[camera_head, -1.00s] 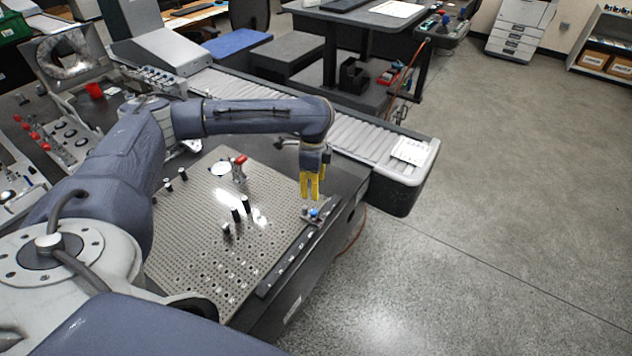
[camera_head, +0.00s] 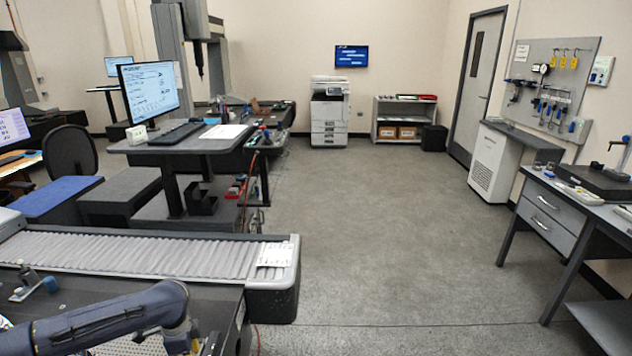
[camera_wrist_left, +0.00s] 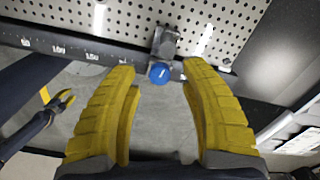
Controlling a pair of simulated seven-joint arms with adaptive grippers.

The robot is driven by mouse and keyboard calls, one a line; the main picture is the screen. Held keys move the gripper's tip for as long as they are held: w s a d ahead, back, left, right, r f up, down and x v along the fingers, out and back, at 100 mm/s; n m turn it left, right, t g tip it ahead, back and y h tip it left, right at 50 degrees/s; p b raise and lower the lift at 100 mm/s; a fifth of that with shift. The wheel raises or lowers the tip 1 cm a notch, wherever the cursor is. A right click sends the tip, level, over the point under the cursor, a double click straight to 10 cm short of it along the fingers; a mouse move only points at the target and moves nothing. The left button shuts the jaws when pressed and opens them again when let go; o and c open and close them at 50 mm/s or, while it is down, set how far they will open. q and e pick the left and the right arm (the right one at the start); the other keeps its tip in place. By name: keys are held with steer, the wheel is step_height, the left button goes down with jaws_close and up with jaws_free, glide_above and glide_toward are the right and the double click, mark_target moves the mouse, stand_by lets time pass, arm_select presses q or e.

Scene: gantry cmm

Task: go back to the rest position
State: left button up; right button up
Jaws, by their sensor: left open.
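My left arm lies across the lower left of the head view. Its yellow-fingered left gripper (camera_head: 181,339) is at the bottom edge there, partly cut off. In the left wrist view the left gripper (camera_wrist_left: 158,76) has its two yellow fingers spread wide, with nothing held between them. A small grey clamp with a blue knob (camera_wrist_left: 159,73) sits beyond the fingertips at the edge of the perforated plate (camera_wrist_left: 225,25). A small dark arm end with yellow tips (camera_wrist_left: 60,101), apparently my right gripper, shows at the left; its opening is unclear.
A dark scaled rail (camera_wrist_left: 90,50) runs along the plate's edge. In the head view a roller conveyor (camera_head: 150,254) stands just beyond my left arm. A desk with a monitor (camera_head: 148,90) is behind it. Open floor (camera_head: 390,230) fills the middle; a workbench (camera_head: 560,215) stands at right.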

arm_select(q)
steer(key=shift+f, duration=0.5)
steer(key=shift+r, duration=0.1)
step_height(320, 180, up, 12)
step_height(320, 180, down, 12)
steer(key=shift+r, duration=0.1)
steer(key=shift+f, duration=0.25)
steer(key=m, duration=0.9)
steer(key=shift+r, duration=4.3)
